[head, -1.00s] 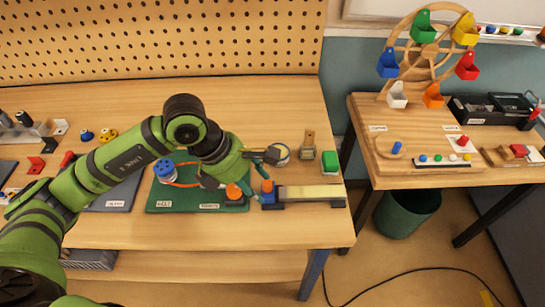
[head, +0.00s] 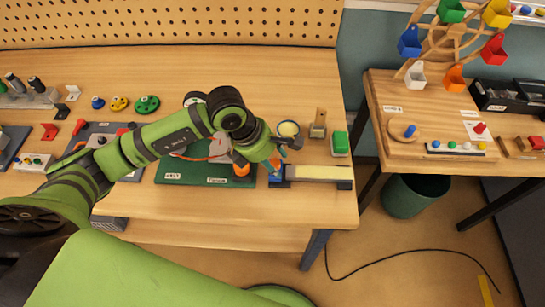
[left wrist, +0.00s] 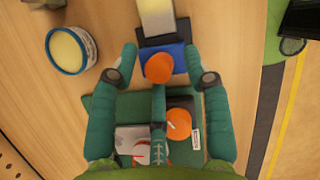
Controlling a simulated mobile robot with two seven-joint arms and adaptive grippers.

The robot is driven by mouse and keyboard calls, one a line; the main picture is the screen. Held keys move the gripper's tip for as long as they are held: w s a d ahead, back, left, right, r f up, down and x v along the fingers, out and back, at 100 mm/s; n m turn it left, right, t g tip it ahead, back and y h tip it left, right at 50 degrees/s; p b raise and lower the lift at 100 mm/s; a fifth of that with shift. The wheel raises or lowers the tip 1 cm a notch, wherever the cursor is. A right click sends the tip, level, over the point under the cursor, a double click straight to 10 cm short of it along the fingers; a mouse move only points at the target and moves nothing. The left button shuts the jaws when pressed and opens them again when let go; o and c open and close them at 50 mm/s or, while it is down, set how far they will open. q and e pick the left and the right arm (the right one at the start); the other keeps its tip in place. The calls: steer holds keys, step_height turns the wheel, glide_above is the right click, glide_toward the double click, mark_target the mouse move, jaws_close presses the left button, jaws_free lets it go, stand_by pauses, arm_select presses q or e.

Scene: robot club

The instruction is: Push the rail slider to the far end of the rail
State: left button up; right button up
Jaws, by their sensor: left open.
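The rail (head: 320,172) is a pale bar on dark end blocks, lying left to right near the front of the workbench. The blue rail slider (head: 276,180) with its orange knob is at the rail's left end; the arm partly covers it in the head view. In the left wrist view the slider's orange knob (left wrist: 160,68) is at the near end of the rail (left wrist: 157,18). My left gripper (left wrist: 165,68) is open, its two fingers on either side of the slider with gaps showing. My right gripper is not in view.
A green board (head: 210,176) with another orange knob (left wrist: 180,123) adjoins the slider end. A round tin (left wrist: 71,50), a wooden block stand (head: 318,125) and a green block (head: 340,143) stand behind the rail. The bench front is clear.

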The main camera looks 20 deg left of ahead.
arm_select(q)
steer(key=shift+w, duration=0.1)
jaws_close()
steer(key=shift+w+d+f+b, duration=0.1)
steer(key=shift+d+b, duration=0.25)
steer(key=shift+d, duration=0.25)
steer(key=w+d+b, duration=0.1)
steer(key=d+b, duration=0.1)
steer(key=d, duration=0.3)
steer(key=w+d+b, duration=0.2)
steer(key=d+b, duration=0.1)
steer(key=d, duration=0.2)
steer(key=w+d+b, duration=0.1)
steer(key=d+b, duration=0.1)
steer(key=d, duration=0.4)
steer(key=shift+w+b, duration=0.3)
steer(key=shift+b, duration=0.1)
jaws_free()
steer(key=shift+d, duration=0.1)
